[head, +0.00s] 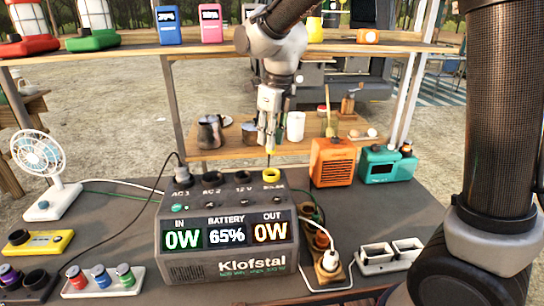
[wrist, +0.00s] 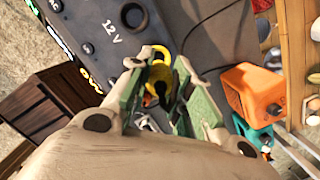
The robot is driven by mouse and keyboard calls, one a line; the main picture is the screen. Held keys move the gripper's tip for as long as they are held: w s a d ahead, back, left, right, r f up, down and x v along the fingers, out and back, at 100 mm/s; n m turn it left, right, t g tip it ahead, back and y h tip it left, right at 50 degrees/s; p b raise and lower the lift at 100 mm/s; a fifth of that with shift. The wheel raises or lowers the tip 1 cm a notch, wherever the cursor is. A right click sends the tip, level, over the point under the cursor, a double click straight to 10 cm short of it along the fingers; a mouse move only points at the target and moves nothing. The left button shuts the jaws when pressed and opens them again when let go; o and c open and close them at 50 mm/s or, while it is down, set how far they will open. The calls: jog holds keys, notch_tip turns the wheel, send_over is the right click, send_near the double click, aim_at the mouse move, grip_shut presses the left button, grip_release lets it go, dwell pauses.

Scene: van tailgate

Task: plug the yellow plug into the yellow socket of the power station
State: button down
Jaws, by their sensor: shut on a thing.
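The power station (head: 230,235) stands on the table, with a row of sockets along its top. Its yellow socket (head: 271,175) is the ring at the right end of that row, and it also shows between the fingers in the wrist view (wrist: 160,51). My gripper (head: 268,145) points down, just above the yellow socket. It is shut on the yellow plug (wrist: 184,70), which shows between the green finger pads. In the head view the fingers hide most of the plug. I cannot tell whether its tip touches the socket.
A white fan (head: 40,160) and a yellow box (head: 38,242) stand at the left. An orange box (head: 332,162) and a teal radio (head: 387,165) stand behind right. A power strip (head: 328,268) with plugs lies right of the station. A shelf (head: 130,50) crosses behind my arm.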

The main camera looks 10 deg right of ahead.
aim_at(271, 152)
jog(key=shift+f, duration=2.25)
jog(key=shift+f, duration=0.2)
jog(key=shift+f, duration=1.4)
jog(key=c, duration=1.2)
grip_release()
jog(key=shift+r, duration=0.1)
notch_tip(271, 152, up, 12)
jog(key=s+d, duration=0.1)
jog(key=shift+d, duration=0.15)
